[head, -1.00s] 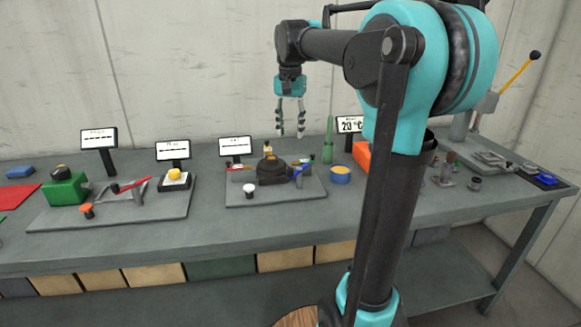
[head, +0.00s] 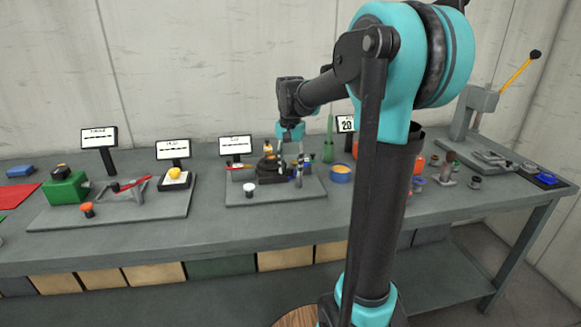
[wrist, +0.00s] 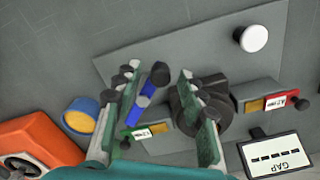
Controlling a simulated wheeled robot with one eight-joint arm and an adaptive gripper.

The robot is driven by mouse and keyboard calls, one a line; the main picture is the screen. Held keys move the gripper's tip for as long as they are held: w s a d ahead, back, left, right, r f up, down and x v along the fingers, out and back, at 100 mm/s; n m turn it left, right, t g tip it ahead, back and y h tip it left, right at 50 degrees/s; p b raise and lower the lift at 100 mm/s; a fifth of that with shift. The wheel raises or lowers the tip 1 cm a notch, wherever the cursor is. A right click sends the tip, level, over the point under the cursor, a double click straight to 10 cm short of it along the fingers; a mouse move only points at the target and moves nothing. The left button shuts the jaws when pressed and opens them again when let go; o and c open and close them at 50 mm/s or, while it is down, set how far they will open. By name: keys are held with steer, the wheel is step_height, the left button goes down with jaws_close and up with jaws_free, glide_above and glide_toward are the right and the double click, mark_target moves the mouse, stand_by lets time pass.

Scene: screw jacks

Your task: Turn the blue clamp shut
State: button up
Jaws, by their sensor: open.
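The blue clamp (head: 298,180) is at the right side of the middle grey base plate (head: 235,202). In the wrist view its blue lever (wrist: 140,105) with a dark knob lies between my two fingers, nearer the left one. My gripper (head: 291,172) is open and points down over the clamp; it also shows in the wrist view (wrist: 158,78). I cannot tell whether a finger touches the lever. The fingers partly hide the clamp and the dark round body (wrist: 190,103) beside it.
A white button (wrist: 250,39) and a red clamp part (wrist: 277,103) are on the same plate. A GAP display (wrist: 275,154) stands behind it. A blue-and-yellow round container (head: 341,173) and a green upright tool (head: 328,145) stand to the right.

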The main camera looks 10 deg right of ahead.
steer(key=shift+c, duration=0.5)
jaws_close()
steer(key=shift+d, duration=0.1)
steer(key=d+n, duration=0.7)
steer(key=n, duration=1.1)
steer(key=shift+d, duration=0.1)
stand_by(0.4)
